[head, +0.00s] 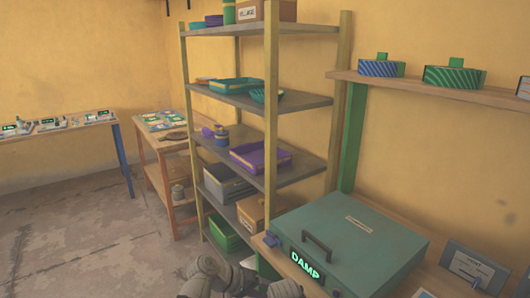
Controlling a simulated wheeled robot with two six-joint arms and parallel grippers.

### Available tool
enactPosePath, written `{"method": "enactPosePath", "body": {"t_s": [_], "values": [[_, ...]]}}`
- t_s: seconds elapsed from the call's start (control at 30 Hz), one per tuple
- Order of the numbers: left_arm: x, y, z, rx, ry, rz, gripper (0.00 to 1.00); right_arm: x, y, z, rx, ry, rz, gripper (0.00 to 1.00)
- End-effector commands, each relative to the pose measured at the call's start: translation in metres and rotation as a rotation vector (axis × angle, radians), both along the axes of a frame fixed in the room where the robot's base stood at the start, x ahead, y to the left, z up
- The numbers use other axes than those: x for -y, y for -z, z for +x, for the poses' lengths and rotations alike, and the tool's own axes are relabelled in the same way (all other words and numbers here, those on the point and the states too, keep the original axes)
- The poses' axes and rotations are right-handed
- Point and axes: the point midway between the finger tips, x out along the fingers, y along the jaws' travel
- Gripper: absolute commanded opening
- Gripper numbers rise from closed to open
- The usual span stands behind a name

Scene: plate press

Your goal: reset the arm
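Grey rounded parts of my own arm (212,274) show at the bottom edge, left of the press box and in front of the shelf rack. I cannot tell which arm they belong to. No fingertips of either gripper can be made out. The teal box press (366,238) with a dark handle and a glowing "DAMP" label sits on a wooden bench at the lower right. Its lid looks shut.
A tall shelf rack (271,130) holds trays, boxes and a purple bin (262,158). A wall shelf (430,88) carries patterned rolls. Side tables (165,140) stand at the left. A grey-blue card holder (473,267) stands right of the press. The floor at left is clear.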

Motion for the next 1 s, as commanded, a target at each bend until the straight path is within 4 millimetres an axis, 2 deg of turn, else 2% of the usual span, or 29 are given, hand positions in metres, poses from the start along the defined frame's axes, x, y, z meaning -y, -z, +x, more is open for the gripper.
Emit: {"method": "enactPosePath", "body": {"t_s": [0.03,0.1,0.23,0.4,0.63,1.0], "values": [[0.005,-0.014,-0.021,-0.015,0.064,0.105,0.47,0.0,-0.032,0.0,0.0,0.0,0.0,0.5],[0.001,-0.011,-0.045,-0.036,0.145,0.265,0.47,0.0,-0.053,0.0,0.0,0.0,0.0,0.5],[-0.018,-0.015,-0.08,-0.069,0.27,0.549,0.47,0.0,-0.087,0.0,0.0,0.0,0.0,0.5],[-0.05,-0.032,-0.106,-0.093,0.365,0.838,0.47,0.0,-0.118,0.0,0.0,0.001,0.0,0.5],[-0.072,-0.046,-0.116,-0.102,0.405,1.014,0.47,0.0,-0.131,0.0,0.0,0.001,0.0,0.5],[-0.074,-0.046,-0.117,-0.104,0.406,1.027,0.47,0.0,-0.13,0.0,0.0,0.001,0.0,0.5]]}}
